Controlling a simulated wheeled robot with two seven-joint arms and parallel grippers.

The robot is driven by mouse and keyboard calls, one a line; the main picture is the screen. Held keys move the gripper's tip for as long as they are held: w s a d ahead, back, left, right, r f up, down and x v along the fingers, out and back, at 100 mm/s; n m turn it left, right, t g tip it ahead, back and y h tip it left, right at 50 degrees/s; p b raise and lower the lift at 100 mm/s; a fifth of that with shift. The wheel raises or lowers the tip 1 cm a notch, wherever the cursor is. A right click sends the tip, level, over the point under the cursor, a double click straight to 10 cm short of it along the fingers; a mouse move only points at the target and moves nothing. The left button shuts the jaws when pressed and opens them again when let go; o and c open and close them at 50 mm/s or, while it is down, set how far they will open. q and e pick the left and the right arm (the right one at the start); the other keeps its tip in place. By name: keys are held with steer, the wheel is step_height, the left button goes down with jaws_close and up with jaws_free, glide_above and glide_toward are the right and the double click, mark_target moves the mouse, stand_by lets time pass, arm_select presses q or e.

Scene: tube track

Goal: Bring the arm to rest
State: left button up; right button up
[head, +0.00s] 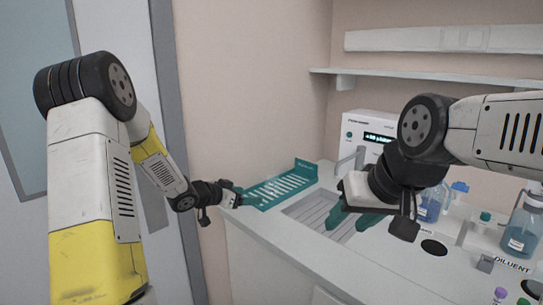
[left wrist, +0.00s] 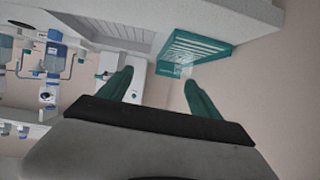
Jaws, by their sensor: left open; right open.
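My left gripper (head: 243,198) is at the left end of the counter, beside the near end of a teal slotted rack (head: 284,188). In the left wrist view my left gripper (left wrist: 157,82) has its two teal fingers spread with nothing between them. The teal rack (left wrist: 192,48) shows beyond the fingertips there, apart from them as far as I can tell. My right gripper (head: 350,221) hangs over the grey sunken tray area of the counter, teal fingers pointing down and apart, and looks empty.
A white device (head: 364,131) with a lit display stands at the back. Bottles with blue liquid (head: 521,232) stand on the right of the white counter (head: 385,262), near a DILUENT label. A shelf (head: 425,78) runs along the wall above. A wall is close behind the rack.

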arm_select(q)
steer(key=s+a+r+n+t+y, duration=0.1)
steer(key=s+a+r+n+y, duration=0.1)
steer(key=s+a+r+y, duration=0.4)
steer(key=s+a+r+n+y, duration=0.2)
steer(key=s+a+r+n, duration=0.1)
steer(key=r, duration=0.4)
steer(key=s+d+r+n+g, duration=0.1)
steer(key=s+g, duration=0.1)
steer(key=s, duration=1)
steer(key=s+d+n+g+h, duration=0.1)
steer(key=s+d+n+g, duration=0.1)
steer(key=s, duration=1)
steer(key=shift+s+r, duration=0.15)
steer(key=shift+r, duration=0.2)
